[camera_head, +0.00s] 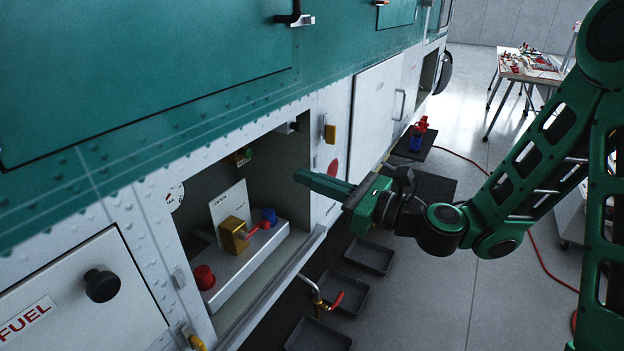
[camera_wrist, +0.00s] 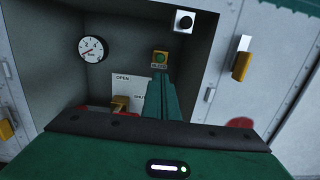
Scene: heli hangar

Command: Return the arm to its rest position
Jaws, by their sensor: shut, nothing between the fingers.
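My gripper (camera_head: 300,176) is green and shut, with nothing between its fingers. In the head view it points left, in front of the open bay (camera_head: 292,205) in the helicopter's side. My arm reaches in from the right of that view, bent at the elbow. In the wrist view my shut fingers (camera_wrist: 160,82) point into the bay, below a green button on a yellow box (camera_wrist: 160,58). The fingers hide part of the OPEN plate (camera_wrist: 125,88) behind them. I cannot tell whether they touch anything.
The bay holds a brass valve block (camera_head: 233,236) with a red lever, a red knob (camera_head: 204,277) and a blue knob (camera_head: 268,215). Black trays (camera_head: 318,336) lie on the floor below. A brass tap (camera_head: 320,303) juts out low. A worktable (camera_head: 530,75) stands far right.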

